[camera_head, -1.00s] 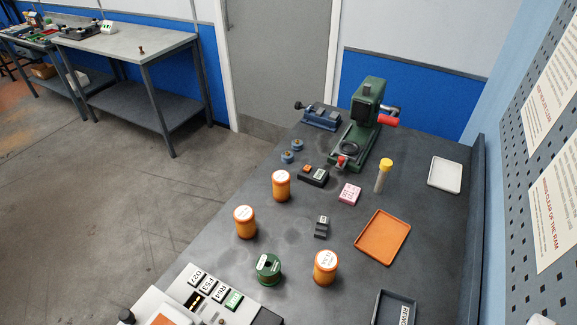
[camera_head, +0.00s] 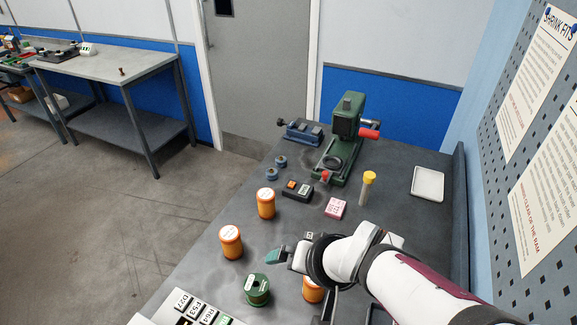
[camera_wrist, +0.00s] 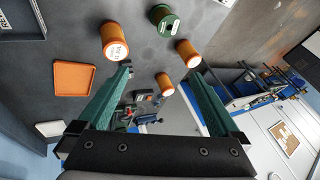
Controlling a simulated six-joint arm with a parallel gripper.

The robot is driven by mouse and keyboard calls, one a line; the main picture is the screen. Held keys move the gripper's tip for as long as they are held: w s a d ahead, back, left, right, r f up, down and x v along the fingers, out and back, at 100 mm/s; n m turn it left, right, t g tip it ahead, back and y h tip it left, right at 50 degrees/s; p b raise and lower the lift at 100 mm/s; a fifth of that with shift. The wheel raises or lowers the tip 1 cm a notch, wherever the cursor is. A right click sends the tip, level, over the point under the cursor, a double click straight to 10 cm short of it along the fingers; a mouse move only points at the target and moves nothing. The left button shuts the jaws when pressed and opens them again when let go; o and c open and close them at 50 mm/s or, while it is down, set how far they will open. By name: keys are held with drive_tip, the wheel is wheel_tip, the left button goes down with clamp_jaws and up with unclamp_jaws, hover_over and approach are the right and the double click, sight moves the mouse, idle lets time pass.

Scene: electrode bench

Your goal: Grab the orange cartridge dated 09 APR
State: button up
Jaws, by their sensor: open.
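Three orange cartridges with white top labels stand upright on the dark bench. In the head view, one is at the back (camera_head: 266,205), one at the left (camera_head: 231,244) and one at the front (camera_head: 311,291), partly hidden by my arm. The wrist view also shows the back cartridge (camera_wrist: 164,85), the left cartridge (camera_wrist: 187,54) and the front cartridge (camera_wrist: 116,40). The dates on the labels are too small to read surely. My gripper (camera_head: 277,257) is open and empty above the bench, among the cartridges. Its teal fingers (camera_wrist: 155,76) are wide apart in the wrist view.
A green spool (camera_head: 257,290) stands near the left and front cartridges. Behind are a green press (camera_head: 345,125), a pink box (camera_head: 335,208), a yellow-capped tube (camera_head: 367,190) and a white tray (camera_head: 428,184). An orange tray (camera_wrist: 74,78) shows in the wrist view. Labelled blocks lie at the front left.

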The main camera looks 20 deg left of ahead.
drive_tip(key=w+a+f+n+t, duration=0.1)
drive_tip(key=w+a+f+n, duration=0.15)
drive_tip(key=a, duration=0.65)
drive_tip(key=n+t, duration=0.2)
drive_tip(key=t, duration=0.1)
approach(230, 241)
drive_tip(key=x, duration=0.8)
drive_tip(key=shift+w+a+f, duration=0.15)
drive_tip(key=shift+f, duration=0.05)
drive_tip(key=x, duration=0.5)
drive_tip(key=shift+f, duration=0.45)
clamp_jaws()
